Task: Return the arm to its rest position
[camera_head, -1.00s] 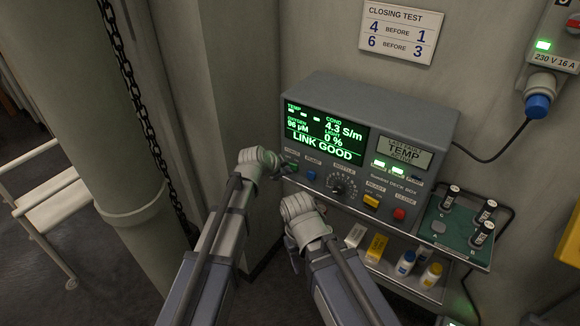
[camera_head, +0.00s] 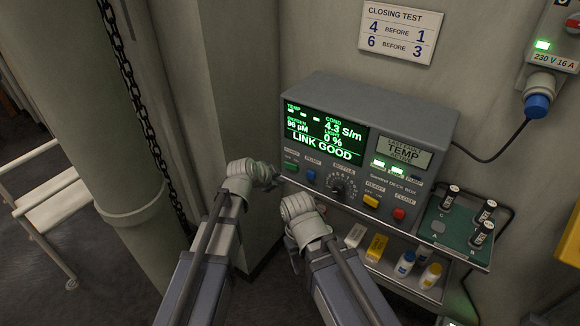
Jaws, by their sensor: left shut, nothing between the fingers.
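My left arm comes in from the bottom, with its pale wrist in front of the wall. My left gripper (camera_head: 271,178) is a small dark shape just left of the lower left corner of the grey deck box (camera_head: 405,100). It is shut and empty, and a small gap seems to lie between it and the box. My right arm (camera_head: 309,222) stands beside it, its pale wrist below the box's front. The right gripper's fingers are hidden behind that wrist. The box's green screen (camera_head: 326,134) reads "LINK GOOD".
A shelf below the box holds small bottles (camera_head: 404,264) and cartons (camera_head: 376,248). A green tray (camera_head: 452,236) with black cylinders is at the right. A chain (camera_head: 131,80) hangs beside a thick column (camera_head: 85,100) at the left. A white-railed seat (camera_head: 55,212) stands further left.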

